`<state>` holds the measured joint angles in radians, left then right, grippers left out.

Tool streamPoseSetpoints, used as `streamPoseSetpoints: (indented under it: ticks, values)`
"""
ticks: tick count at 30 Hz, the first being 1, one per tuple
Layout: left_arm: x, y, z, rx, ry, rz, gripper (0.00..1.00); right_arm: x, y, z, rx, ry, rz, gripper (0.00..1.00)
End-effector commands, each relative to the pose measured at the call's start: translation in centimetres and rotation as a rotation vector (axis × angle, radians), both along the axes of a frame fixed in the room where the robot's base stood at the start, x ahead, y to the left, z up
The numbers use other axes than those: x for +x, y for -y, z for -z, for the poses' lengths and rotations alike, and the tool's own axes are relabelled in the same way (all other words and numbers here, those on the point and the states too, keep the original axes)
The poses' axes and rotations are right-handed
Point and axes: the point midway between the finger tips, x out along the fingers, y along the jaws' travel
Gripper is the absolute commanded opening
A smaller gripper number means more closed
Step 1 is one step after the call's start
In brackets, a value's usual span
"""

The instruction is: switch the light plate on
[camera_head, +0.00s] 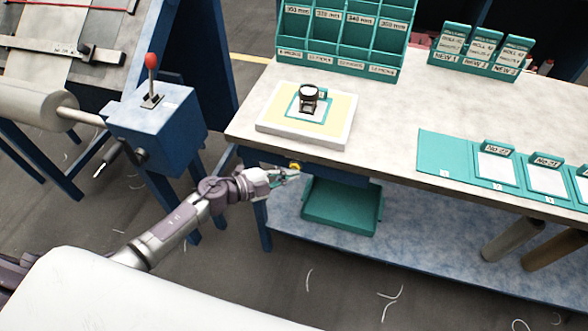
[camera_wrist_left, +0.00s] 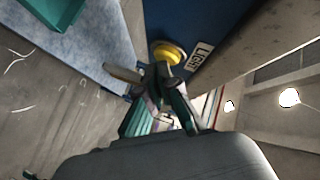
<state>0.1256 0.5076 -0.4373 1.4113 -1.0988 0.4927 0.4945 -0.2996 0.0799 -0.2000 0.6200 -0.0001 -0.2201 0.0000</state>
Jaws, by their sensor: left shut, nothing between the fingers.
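The light plate (camera_head: 265,122) is a flat white-rimmed panel with a pale yellow face on the left end of the worktable. A small black magnifier (camera_head: 308,98) stands on a teal-edged card on it. A round yellow button (camera_head: 295,165) sits on the blue table front below the plate. In the left wrist view the button (camera_wrist_left: 170,50) is beside a LIGHT label (camera_wrist_left: 200,55). My left gripper (camera_head: 288,177) is shut and empty, its tips just in front of the button. I cannot tell whether they touch it. My right gripper is not in view.
A teal bin (camera_head: 340,212) sits on the lower shelf below the button. The table edge (camera_head: 380,172) runs just above my gripper. A blue box with a red-knobbed lever (camera_head: 151,75) stands left. Teal card holders (camera_head: 448,152) lie on the table's right.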

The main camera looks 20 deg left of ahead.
Motion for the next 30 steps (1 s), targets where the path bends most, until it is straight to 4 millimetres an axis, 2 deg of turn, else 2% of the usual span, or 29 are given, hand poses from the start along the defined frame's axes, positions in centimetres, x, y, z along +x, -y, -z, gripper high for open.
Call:
streamPoseSetpoints:
  ticks: [4,19,30]
  values:
    - [-0.8,-0.1,-0.1,-0.001,-0.003,-0.002,0.0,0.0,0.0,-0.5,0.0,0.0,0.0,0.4]
    - [-5.6,-0.2,0.0,-0.001,-0.003,0.0,0.0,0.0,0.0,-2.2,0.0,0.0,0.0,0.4]
    - [-6.0,-0.2,0.1,0.001,-0.001,0.001,0.0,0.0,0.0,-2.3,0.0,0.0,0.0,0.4]
